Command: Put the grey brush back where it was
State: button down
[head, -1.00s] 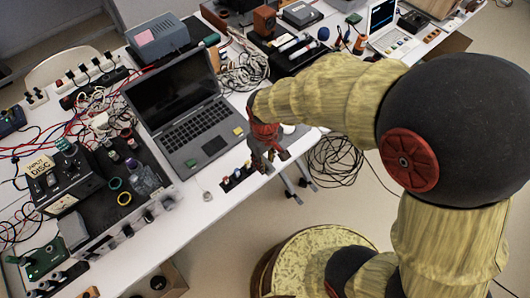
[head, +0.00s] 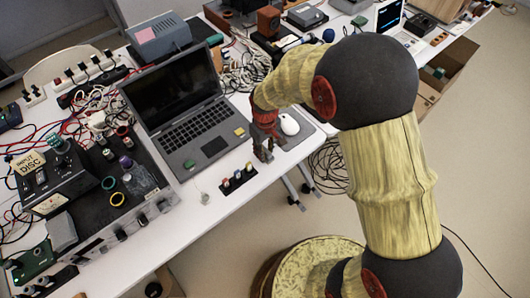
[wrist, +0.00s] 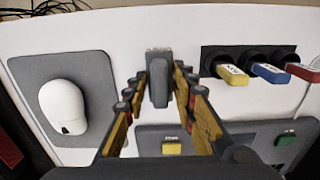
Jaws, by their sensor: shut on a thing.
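My gripper (wrist: 158,98) is shut on the grey brush (wrist: 159,80). The brush is a grey block between my fingers in the wrist view, with a pale brownish edge at its far end. White table (wrist: 150,28) surface shows around it; I cannot tell whether the brush touches the table. In the head view my gripper (head: 263,152) is over the table's front part, right of the laptop, and the brush is too small to make out there.
A white mouse (wrist: 63,104) on a grey pad (wrist: 98,72) lies left of my gripper in the wrist view. A black holder (wrist: 212,54) with coloured sticks, a yellow one (wrist: 232,75) nearest, is on the right. The laptop (head: 200,130) is close by. Cables clutter the back.

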jog(key=shift+f, duration=0.25)
jog(key=shift+f, duration=0.15)
jog(key=c, duration=1.5)
grip_release()
jog(key=shift+o, duration=0.2)
notch_tip(320, 180, up, 13)
jog(key=p, duration=0.4)
jog(key=shift+f, duration=0.2)
notch_tip(320, 180, up, 8)
jog(key=m+t, duration=0.1)
send_over(265, 150)
jog(key=s+d, duration=0.2)
jog(key=d, duration=0.2)
jog(key=s+d+r+m+t, duration=0.35)
jog(key=s+d+r, duration=0.45)
jog(key=r, duration=0.4)
jog(key=s+d+r+m+t, duration=0.1)
jog(key=s+d+r+m, duration=0.1)
jog(key=s, duration=0.7)
jog(key=shift+s+d+r, duration=0.15)
jog(key=shift+s+r, duration=0.05)
jog(key=shift+s, duration=0.2)
